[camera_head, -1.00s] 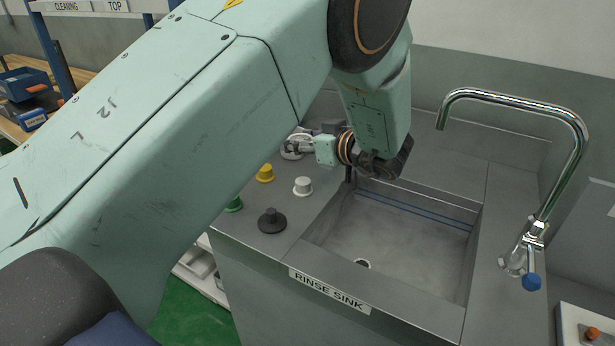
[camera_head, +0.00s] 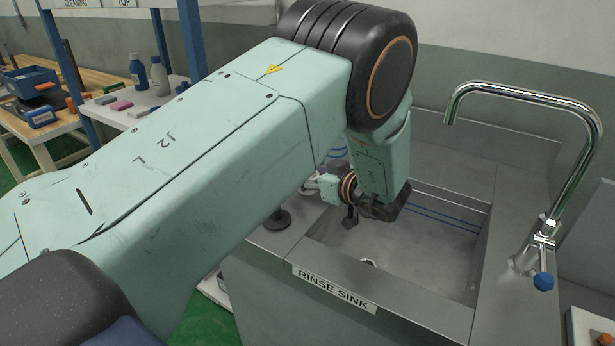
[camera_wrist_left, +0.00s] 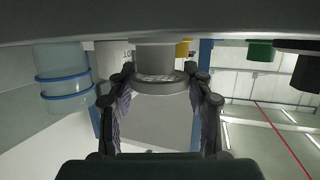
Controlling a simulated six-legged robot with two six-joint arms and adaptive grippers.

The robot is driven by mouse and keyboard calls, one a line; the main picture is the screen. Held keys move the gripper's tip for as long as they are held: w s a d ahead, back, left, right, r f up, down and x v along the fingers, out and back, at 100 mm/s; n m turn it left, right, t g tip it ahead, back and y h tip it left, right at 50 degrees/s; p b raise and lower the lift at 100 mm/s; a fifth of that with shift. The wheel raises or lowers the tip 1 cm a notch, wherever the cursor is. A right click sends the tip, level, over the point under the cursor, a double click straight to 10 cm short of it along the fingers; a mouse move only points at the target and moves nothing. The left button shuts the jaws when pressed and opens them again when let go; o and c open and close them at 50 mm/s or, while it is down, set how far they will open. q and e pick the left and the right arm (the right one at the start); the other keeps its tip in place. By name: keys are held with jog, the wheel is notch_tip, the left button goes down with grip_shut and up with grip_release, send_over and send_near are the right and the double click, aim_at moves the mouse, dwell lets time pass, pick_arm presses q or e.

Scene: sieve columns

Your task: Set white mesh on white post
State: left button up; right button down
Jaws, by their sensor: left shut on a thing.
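My left gripper (camera_wrist_left: 160,79) is shut on a pale ring-shaped piece, the white mesh (camera_wrist_left: 162,88), held between its two fingers in the wrist view. That view looks upside down, with the counter along the top. The white post (camera_wrist_left: 155,60) lies directly in line with the ring. The ring's edge overlaps the post's end in the picture; I cannot tell whether it is seated or just apart. In the head view my left arm hides most of the gripper and the white post. My right gripper is not in view.
A yellow post (camera_wrist_left: 183,49), a green post (camera_wrist_left: 261,51) and a dark post (camera_head: 278,219) stand nearby. A clear cylinder with blue bands (camera_wrist_left: 64,76) is close by. The rinse sink (camera_head: 400,265) and its tap (camera_head: 540,235) are to the right.

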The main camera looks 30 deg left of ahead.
pick_arm(q)
jog(key=shift+w+f, duration=0.2)
jog(key=shift+w, duration=0.1)
jog(key=shift+s+d, duration=0.1)
jog(key=shift+s, duration=0.2)
jog(key=o, duration=0.9)
jog(key=shift+w+f, duration=0.15)
jog(key=shift+w, duration=0.1)
jog(key=shift+s, duration=0.1)
jog(key=shift+s, duration=0.1)
